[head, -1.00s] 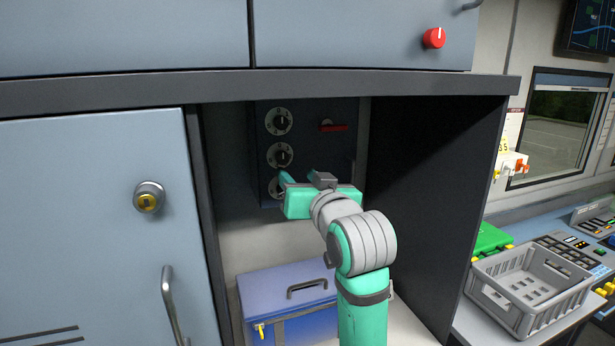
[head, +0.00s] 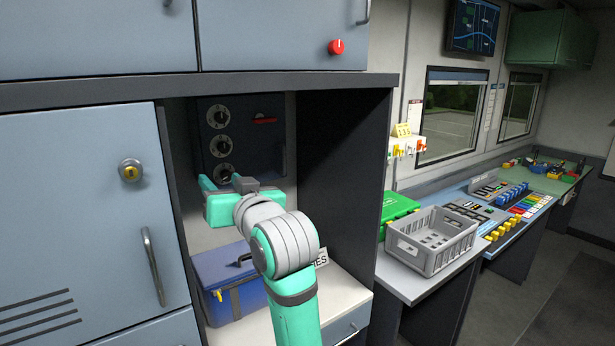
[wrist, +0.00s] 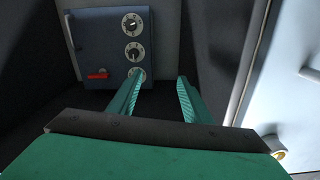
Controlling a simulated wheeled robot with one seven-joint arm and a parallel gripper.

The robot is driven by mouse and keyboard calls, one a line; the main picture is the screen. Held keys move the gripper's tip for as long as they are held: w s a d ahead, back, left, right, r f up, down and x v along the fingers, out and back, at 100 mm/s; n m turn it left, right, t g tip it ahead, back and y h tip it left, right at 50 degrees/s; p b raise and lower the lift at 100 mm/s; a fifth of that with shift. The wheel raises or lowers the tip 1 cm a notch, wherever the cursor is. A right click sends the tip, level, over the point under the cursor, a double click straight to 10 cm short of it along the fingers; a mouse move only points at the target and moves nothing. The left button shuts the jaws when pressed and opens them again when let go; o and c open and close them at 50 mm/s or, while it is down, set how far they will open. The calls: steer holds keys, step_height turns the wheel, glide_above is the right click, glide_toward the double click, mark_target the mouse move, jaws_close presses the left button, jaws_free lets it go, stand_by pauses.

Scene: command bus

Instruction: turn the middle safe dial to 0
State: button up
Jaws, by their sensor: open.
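The dark safe (head: 262,150) is set back in the open cabinet bay, with three round dials in a column. The middle dial (head: 221,146) has a pale ring and a dark knob, and it also shows in the wrist view (wrist: 133,52). The top dial (head: 218,116) and bottom dial (head: 225,173) are above and below it. Its numbers are too small to read. My gripper (head: 222,183) is open and empty, in front of the safe near the bottom dial. The wrist view, inverted, shows both fingers (wrist: 160,77) apart, neither on the middle dial.
A red handle (head: 265,120) is on the safe, right of the top dial. Cabinet walls close in the bay. A blue case (head: 228,285) sits below my gripper. A grey crate (head: 432,240) and green case (head: 398,208) stand on the counter to the right.

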steer(key=s+d+f+m+t+h, duration=0.1)
steer(key=d+f+m+h, duration=0.15)
steer(key=f, duration=1.35)
steer(key=s+d+f+m+t+h, duration=0.1)
steer(key=d+f+m+h, duration=0.2)
steer(key=f, duration=1.3)
steer(key=s+d+f+m+h, duration=0.1)
steer(key=s+d+f, duration=0.2)
steer(key=s+f, duration=0.45)
steer(key=s+d+f+m+h, duration=0.1)
steer(key=s+d+f, duration=0.3)
steer(key=s+f, duration=0.4)
steer(key=s+d+f+n+h, duration=0.1)
steer(key=s+d+f, duration=0.1)
steer(key=s, duration=1.3)
steer(key=s+d+f+n+g+h, duration=0.1)
steer(key=s+d+f, duration=0.1)
steer(key=s, duration=1.3)
steer(key=shift+s+d+f+g, duration=0.15)
steer(key=shift+s+d+g, duration=0.1)
steer(key=shift+g, duration=0.05)
steer(key=shift+n+h, duration=0.25)
